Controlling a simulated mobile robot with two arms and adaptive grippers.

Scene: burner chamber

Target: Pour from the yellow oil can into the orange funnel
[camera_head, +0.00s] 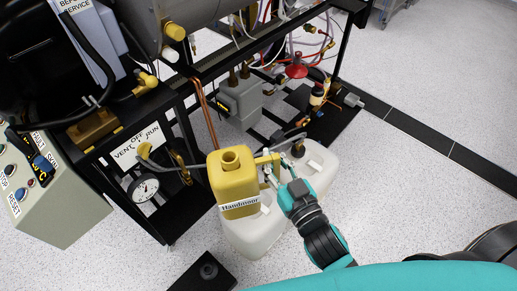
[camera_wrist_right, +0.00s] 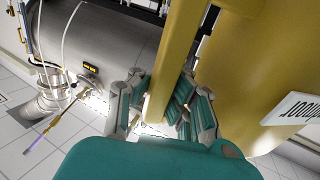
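The yellow oil can (camera_head: 228,183) is upright, with its open spout on top and a white label on its front. It appears in front of or above a white jerrycan; whether it touches it I cannot tell. My right gripper (camera_head: 268,172) is at the can's handle on its right side. In the right wrist view, the gripper's fingers (camera_wrist_right: 160,112) lie on both sides of the yellow handle (camera_wrist_right: 168,75) and appear closed on it. The can's body (camera_wrist_right: 250,75) fills the right of that view. I cannot make out an orange funnel. My left gripper is out of view.
The white jerrycan (camera_head: 257,236) stands on the floor beside the black frame (camera_head: 153,225). A pressure gauge (camera_head: 145,187) and a control box (camera_head: 55,200) are at left. Hoses and a red valve (camera_head: 296,68) are behind. The floor at right is clear.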

